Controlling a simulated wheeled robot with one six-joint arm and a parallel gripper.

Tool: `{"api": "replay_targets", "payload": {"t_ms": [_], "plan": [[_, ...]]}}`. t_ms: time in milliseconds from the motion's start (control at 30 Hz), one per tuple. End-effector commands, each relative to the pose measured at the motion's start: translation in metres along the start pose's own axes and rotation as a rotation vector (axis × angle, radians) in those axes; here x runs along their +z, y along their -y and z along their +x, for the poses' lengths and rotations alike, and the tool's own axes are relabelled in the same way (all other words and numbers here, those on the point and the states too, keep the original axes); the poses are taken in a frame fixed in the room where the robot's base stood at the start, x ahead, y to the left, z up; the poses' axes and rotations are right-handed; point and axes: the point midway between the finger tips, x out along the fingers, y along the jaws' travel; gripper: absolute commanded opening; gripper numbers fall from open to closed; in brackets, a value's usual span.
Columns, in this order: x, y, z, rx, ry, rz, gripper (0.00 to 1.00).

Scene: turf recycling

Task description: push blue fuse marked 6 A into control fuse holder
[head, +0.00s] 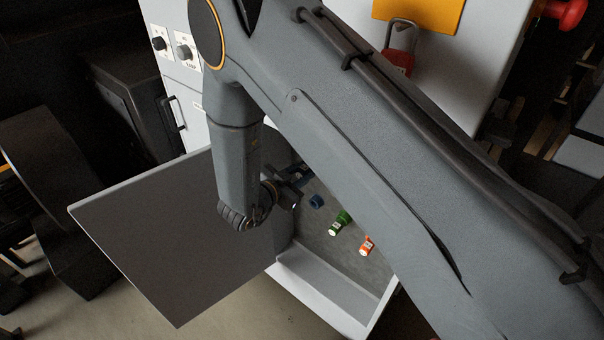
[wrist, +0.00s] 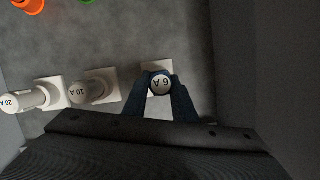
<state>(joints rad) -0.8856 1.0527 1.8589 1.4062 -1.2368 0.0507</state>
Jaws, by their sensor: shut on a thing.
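My gripper (wrist: 160,90) has blue fingers closed on both sides of a fuse marked 6 A (wrist: 160,83). The fuse's round white end faces the wrist camera; its body colour is hidden by the fingers. A pale square holder (wrist: 150,66) shows just behind the fuse, in line with it. I cannot tell how deep the fuse sits in it. In the head view my gripper (head: 300,177) is inside the open cabinet, partly covered by my arm, and the held fuse cannot be made out.
Fuses marked 10 A (wrist: 87,92) and 20 A (wrist: 24,100) sit in white holders to the left. The cabinet door (head: 170,240) stands open beside my wrist.

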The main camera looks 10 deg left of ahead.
Motion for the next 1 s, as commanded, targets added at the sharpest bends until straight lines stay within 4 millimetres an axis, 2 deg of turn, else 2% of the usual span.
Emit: {"api": "replay_targets", "payload": {"t_ms": [300, 333, 467, 767, 867, 1000], "plan": [[-0.003, 0.0, 0.007, 0.001, -0.001, 0.001, 0.02], [-0.003, 0.0, 0.007, 0.001, -0.001, 0.001, 0.26], [-0.002, 0.0, 0.007, 0.0, 0.0, 0.0, 0.46], [-0.002, 0.0, 0.005, 0.0, 0.0, 0.0, 0.46], [-0.001, 0.001, -0.003, -0.003, 0.001, -0.001, 0.46], [0.0, 0.001, -0.024, -0.005, 0.002, 0.0, 0.46]]}}
